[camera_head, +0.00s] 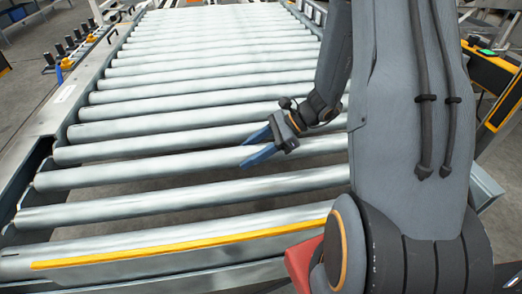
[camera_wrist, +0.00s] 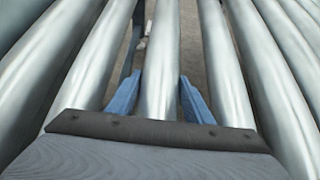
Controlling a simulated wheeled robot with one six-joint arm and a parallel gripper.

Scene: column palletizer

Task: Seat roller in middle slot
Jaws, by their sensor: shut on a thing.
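The roller (camera_head: 130,172) is a smooth silver-grey cylinder lying across the conveyor frame among similar rollers, near the front end in the head view. It also shows running away from the camera in the wrist view (camera_wrist: 160,65). My gripper (camera_head: 256,152) reaches in from the right and is shut on this roller right of its middle. Its two blue fingers stand on either side of the roller in the wrist view (camera_wrist: 160,98). The roller's left end is by the left side rail (camera_head: 50,120); whether it sits in a slot cannot be told. Its right end is hidden by my arm.
Parallel rollers lie close on both sides, with narrow gaps showing floor. A yellow strip (camera_head: 180,247) runs along the front beam. A dark post with an orange stripe and green light (camera_head: 490,75) stands at right. Small black fittings (camera_head: 75,45) line the left side.

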